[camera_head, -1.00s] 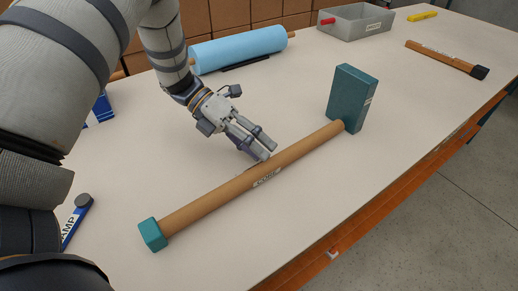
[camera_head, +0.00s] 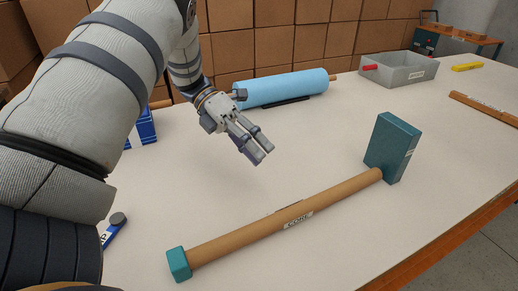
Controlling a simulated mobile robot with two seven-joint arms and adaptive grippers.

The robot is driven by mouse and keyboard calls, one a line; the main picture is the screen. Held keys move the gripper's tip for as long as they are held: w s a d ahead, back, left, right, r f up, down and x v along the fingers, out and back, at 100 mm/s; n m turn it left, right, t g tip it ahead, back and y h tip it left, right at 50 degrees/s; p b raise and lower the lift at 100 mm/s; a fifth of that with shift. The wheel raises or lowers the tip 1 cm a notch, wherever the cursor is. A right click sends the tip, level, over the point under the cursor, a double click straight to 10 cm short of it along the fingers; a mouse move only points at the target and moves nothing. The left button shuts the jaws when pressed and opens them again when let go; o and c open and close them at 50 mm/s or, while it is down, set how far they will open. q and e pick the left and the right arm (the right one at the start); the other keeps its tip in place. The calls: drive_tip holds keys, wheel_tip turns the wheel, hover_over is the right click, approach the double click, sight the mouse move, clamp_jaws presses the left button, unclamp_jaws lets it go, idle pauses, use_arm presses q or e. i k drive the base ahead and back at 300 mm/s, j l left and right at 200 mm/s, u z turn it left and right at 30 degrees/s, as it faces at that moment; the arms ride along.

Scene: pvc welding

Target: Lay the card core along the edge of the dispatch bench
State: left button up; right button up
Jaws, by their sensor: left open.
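The card core (camera_head: 255,232) is a long brown tube with a white label. It lies on the dispatch bench (camera_head: 350,235), roughly parallel to the orange-brown front edge (camera_head: 440,250), with a strip of bare top between. A small teal block (camera_head: 179,264) is at its left end. An upright teal box (camera_head: 393,147) is at its right end. My left gripper (camera_head: 261,154) is open and empty, behind the core's middle and apart from it, fingers pointing down and right. My right gripper is not in view.
A light blue roll (camera_head: 280,88) lies at the back with a dark bar (camera_head: 285,101) before it. A blue-and-white item (camera_head: 113,229) lies at left. Stacked cartons (camera_head: 280,45) stand behind.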

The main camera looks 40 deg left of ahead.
sight(181, 263)
drive_tip(key=k+l, duration=0.35)
drive_tip(key=l, duration=0.15)
drive_tip(key=k+l, duration=0.75)
drive_tip(key=l, duration=0.25)
